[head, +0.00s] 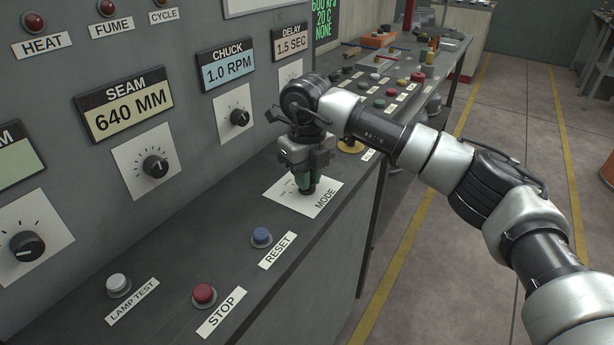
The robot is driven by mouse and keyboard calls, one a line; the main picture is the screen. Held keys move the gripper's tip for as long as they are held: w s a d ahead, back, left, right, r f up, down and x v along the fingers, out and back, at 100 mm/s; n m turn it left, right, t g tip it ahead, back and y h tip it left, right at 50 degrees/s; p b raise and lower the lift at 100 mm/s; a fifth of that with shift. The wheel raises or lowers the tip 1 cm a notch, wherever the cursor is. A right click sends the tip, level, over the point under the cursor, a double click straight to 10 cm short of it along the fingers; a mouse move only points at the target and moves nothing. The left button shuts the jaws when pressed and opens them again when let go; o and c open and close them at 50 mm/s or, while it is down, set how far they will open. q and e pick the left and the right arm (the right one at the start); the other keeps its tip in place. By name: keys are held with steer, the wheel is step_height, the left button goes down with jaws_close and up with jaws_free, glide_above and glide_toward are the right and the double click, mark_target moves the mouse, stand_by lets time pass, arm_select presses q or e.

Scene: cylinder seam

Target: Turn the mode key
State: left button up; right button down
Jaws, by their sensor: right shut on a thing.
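The mode key's white label plate (325,207), marked MODE, lies on the sloped ledge of the grey control panel. My right gripper (306,187) points down over this plate, its fingers closed on the mode key. The key itself is mostly hidden by the fingers, so its angle cannot be read. My right arm comes in from the right side of the head view. My left gripper is not in view.
On the same ledge are a blue RESET button (262,237), a red STOP button (204,295) and a white LAMP TEST button (118,285). Black knobs (155,166) sit on the upright panel. A bench with coloured buttons (392,92) stands behind. Floor at right is clear.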

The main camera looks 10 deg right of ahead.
steer(key=shift+n, duration=1.9)
steer(key=c, duration=1.1)
jaws_free()
steer(key=shift+c, duration=0.2)
step_height(320, 180, up, 11)
steer(key=shift+f, duration=0.1)
